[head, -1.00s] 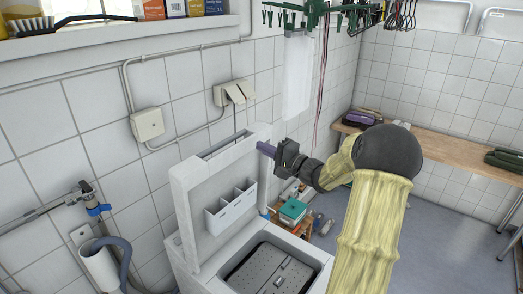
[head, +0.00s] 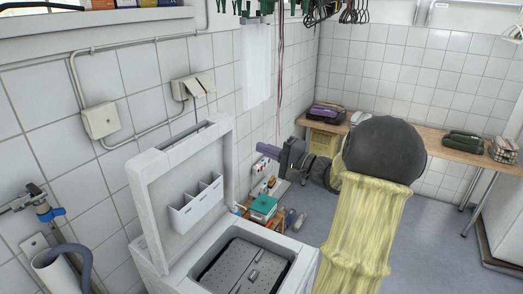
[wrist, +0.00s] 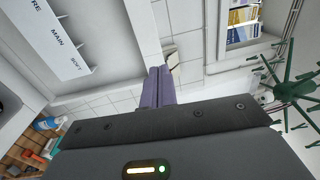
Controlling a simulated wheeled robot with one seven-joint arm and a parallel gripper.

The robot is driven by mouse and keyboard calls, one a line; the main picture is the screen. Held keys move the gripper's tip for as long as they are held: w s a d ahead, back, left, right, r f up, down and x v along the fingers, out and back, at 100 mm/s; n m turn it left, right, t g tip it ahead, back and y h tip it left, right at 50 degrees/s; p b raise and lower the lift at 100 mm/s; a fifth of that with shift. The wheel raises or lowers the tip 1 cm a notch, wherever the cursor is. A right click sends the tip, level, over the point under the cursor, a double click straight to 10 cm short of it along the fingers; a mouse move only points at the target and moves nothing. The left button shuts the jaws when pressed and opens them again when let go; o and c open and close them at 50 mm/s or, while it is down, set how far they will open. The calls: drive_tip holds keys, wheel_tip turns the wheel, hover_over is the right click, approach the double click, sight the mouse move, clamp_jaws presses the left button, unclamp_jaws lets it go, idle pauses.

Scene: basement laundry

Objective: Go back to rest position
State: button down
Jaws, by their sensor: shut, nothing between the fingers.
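My gripper (head: 266,149) is at the end of my raised arm, right of the open lid of the top-loading washing machine (head: 301,246). Its purple fingers are shut with nothing between them. In the wrist view the two fingers (wrist: 156,88) lie side by side, pointing at the tiled wall. The gripper is in the air and appears clear of the lid (head: 143,196). The detergent drawer (head: 197,207) on the lid's inside shows its compartments, and its labels read "MAIN" and "SOFT" in the wrist view.
A green drying rack (wrist: 293,88) hangs overhead. A wooden bench (head: 456,150) with bags runs along the back wall. A small wooden stand with a teal box (head: 263,205) is behind the machine. Open floor (head: 317,201) lies between machine and bench.

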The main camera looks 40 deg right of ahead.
drive_tip(key=s+a+f+n+g+y, duration=0.1)
drive_tip(key=a+f+n+g, duration=0.1)
drive_tip(key=a+f+g, duration=0.45)
drive_tip(key=a+f+n+g+y, duration=0.1)
drive_tip(key=a+f+g, duration=0.15)
drive_tip(key=a, duration=0.75)
drive_tip(key=s+a+f+n+g+h, duration=0.3)
drive_tip(key=s+a+f+n+h, duration=0.2)
drive_tip(key=s, duration=0.2)
drive_tip(key=s+a+f+n+g+h, duration=0.2)
drive_tip(key=s+a+f+n+h, duration=0.3)
drive_tip(key=s, duration=0.2)
drive_tip(key=shift+s+f+g, duration=0.35)
drive_tip(key=shift+g, duration=0.05)
